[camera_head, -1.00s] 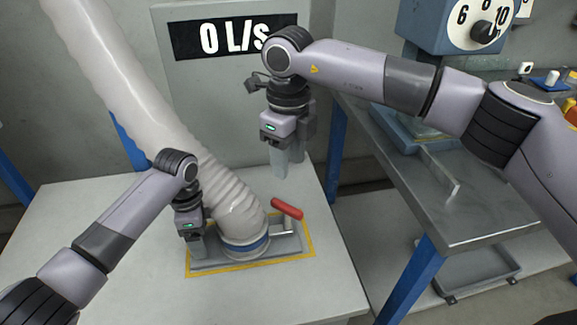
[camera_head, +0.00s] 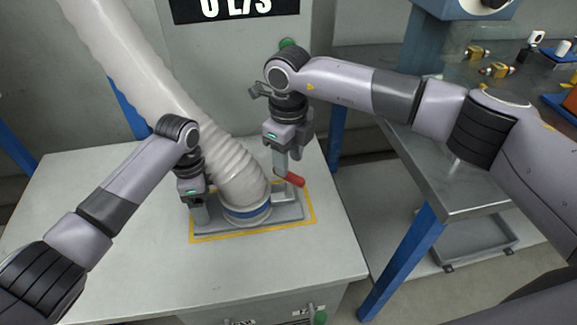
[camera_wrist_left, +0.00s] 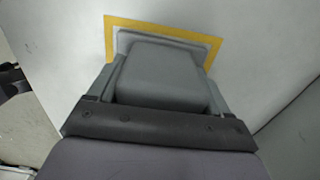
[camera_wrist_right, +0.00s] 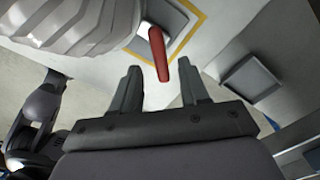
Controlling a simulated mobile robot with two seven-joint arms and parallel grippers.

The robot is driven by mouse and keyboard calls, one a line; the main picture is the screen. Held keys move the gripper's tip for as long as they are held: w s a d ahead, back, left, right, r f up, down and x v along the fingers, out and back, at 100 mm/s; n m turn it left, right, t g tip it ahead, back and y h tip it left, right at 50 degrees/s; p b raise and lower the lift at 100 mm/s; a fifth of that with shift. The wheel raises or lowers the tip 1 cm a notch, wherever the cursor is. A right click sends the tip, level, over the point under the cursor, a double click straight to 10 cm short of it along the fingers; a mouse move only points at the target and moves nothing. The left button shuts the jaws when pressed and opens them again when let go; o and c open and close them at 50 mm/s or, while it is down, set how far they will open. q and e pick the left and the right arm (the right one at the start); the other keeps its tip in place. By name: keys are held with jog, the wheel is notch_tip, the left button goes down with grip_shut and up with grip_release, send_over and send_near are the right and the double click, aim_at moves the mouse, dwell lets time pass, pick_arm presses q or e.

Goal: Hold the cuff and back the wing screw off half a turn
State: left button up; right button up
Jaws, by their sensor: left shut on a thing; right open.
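The cuff (camera_head: 247,213) is a grey ring with a blue band at the foot of the white ribbed hose, on a grey base plate. My left gripper (camera_head: 200,217) is at its left side, shut on a grey block (camera_wrist_left: 160,75) that fills the left wrist view; I cannot tell if this is part of the cuff. The red bar (camera_head: 289,179), apparently the wing screw, is right of the hose. It also shows in the right wrist view (camera_wrist_right: 159,54). My right gripper (camera_head: 281,170) is open above its left end. In its wrist view (camera_wrist_right: 160,85) the bar lies beyond and between the fingertips.
The hose (camera_head: 150,90) rises to the upper left. A yellow outline (camera_head: 312,205) surrounds the base plate on the white table (camera_head: 130,265). A metal bench (camera_head: 455,185) stands to the right across a gap. The table front is clear.

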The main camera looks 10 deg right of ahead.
aim_at(289, 184)
jog(key=shift+f, duration=1.8)
grip_shut()
jog(key=shift+n, duration=0.3)
